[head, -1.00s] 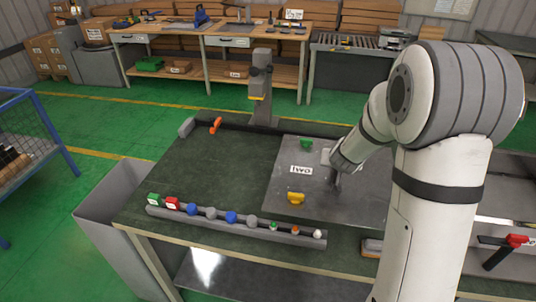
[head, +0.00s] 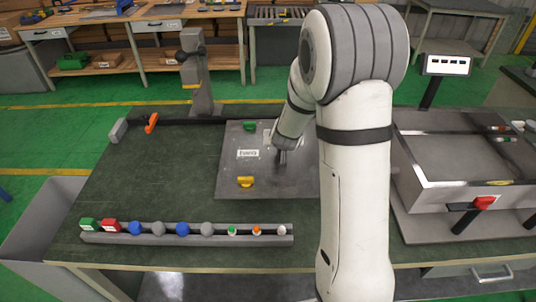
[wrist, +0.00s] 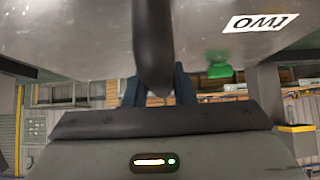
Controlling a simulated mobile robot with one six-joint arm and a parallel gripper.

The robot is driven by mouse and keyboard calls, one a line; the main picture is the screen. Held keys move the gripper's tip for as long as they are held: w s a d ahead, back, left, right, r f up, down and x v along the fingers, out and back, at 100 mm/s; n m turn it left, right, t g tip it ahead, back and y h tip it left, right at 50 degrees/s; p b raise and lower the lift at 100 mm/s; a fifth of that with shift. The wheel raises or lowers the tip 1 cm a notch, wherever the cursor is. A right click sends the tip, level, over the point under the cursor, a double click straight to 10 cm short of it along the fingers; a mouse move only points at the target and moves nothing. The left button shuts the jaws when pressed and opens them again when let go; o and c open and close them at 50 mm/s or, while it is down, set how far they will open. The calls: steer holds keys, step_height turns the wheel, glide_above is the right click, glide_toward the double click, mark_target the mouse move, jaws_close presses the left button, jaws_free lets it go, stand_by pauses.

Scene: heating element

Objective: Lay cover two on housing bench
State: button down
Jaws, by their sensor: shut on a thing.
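Cover two is a flat grey metal plate (head: 228,170) with a white label reading "TWO", a green piece near its far edge and a yellow piece near its front edge. In the head view it lies level over the dark green bench top (head: 120,180); I cannot tell whether it touches the bench. My gripper (head: 281,156) is shut on the cover's upright grip near its middle. My arm hides the cover's right part.
A rail (head: 100,238) with coloured knobs runs along the front edge. A grey post (head: 201,80) and an orange clamp (head: 151,122) stand at the back. A metal box (head: 455,165) with a red handle is at right. The bench left of the cover is clear.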

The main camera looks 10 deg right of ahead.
steer(key=shift+d+f+b, duration=0.1)
steer(key=shift+f+b, duration=0.55)
steer(key=shift+f, duration=1.2)
steer(key=shift+r, duration=0.1)
steer(key=c, duration=1.6)
jaws_free()
steer(key=shift+f, duration=0.2)
steer(key=o, duration=0.4)
steer(key=shift+s, duration=0.1)
steer(key=shift+r, duration=0.15)
